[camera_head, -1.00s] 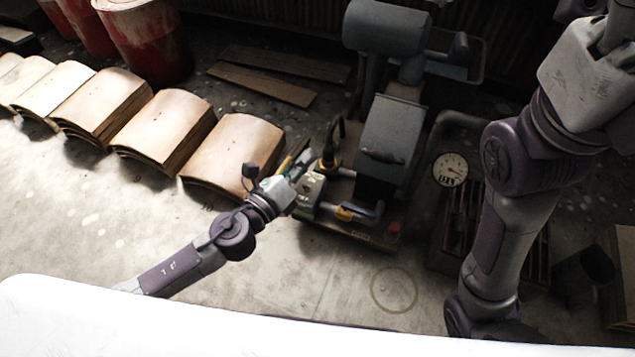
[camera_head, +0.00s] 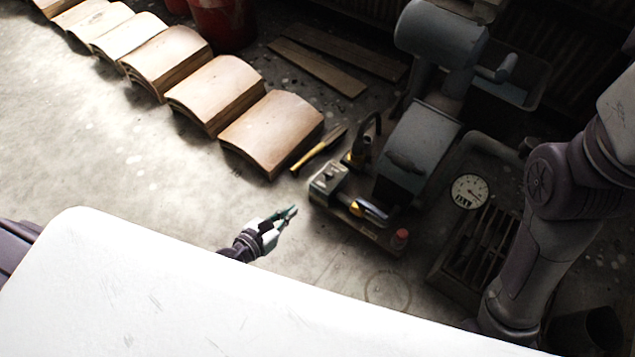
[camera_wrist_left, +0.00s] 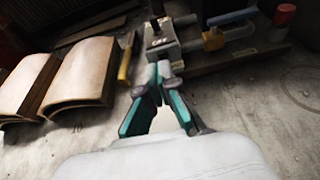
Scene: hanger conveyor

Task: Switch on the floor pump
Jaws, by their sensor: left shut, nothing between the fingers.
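The floor pump is a grey machine (camera_head: 418,150) on a low base plate on the floor. A small grey box with a dark toggle on top (camera_head: 328,183) sits at the base's near left corner. This switch box also shows in the left wrist view (camera_wrist_left: 161,42), straight beyond the fingertips. I cannot tell for sure which position the toggle is in. My left gripper (camera_head: 292,211) is shut and empty, a short way in front of the box and apart from it in the head view. Its green-sided fingers (camera_wrist_left: 163,74) meet at the tips. My right gripper is out of view.
A yellow-handled tool (camera_head: 318,150) lies left of the pump. Several curved tan blocks (camera_head: 272,133) line the floor. A round gauge (camera_head: 469,191), a grate (camera_head: 476,245) and a red knob (camera_head: 400,237) are to the right. The floor before the pump is clear.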

